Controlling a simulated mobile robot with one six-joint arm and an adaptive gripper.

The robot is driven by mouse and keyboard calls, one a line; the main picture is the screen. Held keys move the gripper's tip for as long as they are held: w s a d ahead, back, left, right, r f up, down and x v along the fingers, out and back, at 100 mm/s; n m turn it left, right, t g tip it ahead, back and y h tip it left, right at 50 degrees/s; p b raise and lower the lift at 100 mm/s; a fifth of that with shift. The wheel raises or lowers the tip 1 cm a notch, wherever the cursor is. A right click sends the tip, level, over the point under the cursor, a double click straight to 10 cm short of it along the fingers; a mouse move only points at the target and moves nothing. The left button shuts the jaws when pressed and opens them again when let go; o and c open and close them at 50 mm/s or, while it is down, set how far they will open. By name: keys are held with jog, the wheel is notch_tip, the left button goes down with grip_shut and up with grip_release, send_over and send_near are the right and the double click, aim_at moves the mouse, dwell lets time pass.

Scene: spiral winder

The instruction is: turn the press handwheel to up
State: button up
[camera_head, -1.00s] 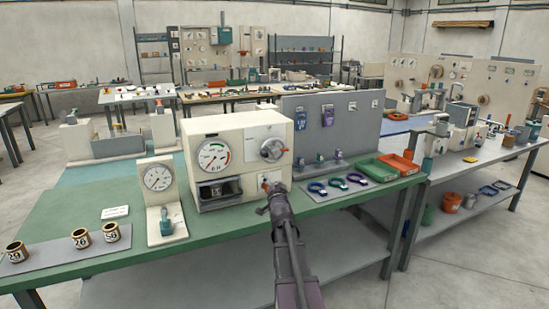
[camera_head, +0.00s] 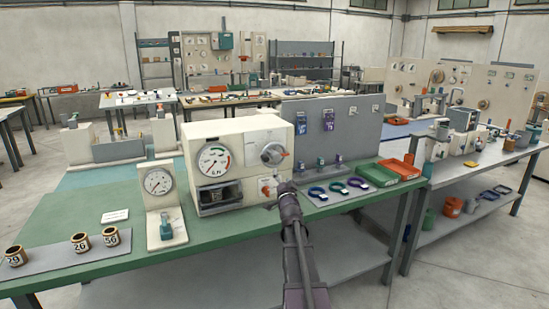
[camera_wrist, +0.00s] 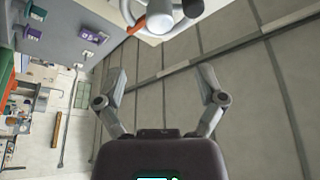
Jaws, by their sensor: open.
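The press is a cream box (camera_head: 242,135) on the green bench, with a round dial (camera_head: 214,160) and a dark opening on its front. In the wrist view, a handwheel (camera_wrist: 165,14) with a pale hub shows at the top edge, partly cut off. My gripper (camera_head: 277,194) is below the handwheel, in front of the press's lower right corner. In the wrist view my gripper (camera_wrist: 163,70) is open, with nothing between its fingers, apart from the wheel.
An orange-handled lever (camera_head: 265,190) sits low on the press, close to my gripper. A gauge stand (camera_head: 160,200) is to the left. Coloured rings (camera_head: 337,187) lie on a grey mat to the right, beside green (camera_head: 376,174) and red (camera_head: 401,168) trays.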

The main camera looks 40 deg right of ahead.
aim_at(277, 158)
jog(key=p+x, duration=0.3)
jog(key=x, duration=0.9)
jog(key=shift+w+d, duration=0.1)
jog(key=shift+w, duration=0.2)
jog(key=shift+r, duration=0.1)
jog(key=c, duration=1.1)
jog(key=shift+c, duration=0.2)
jog(key=shift+w+n, duration=0.1)
jog(key=shift+n, duration=0.2)
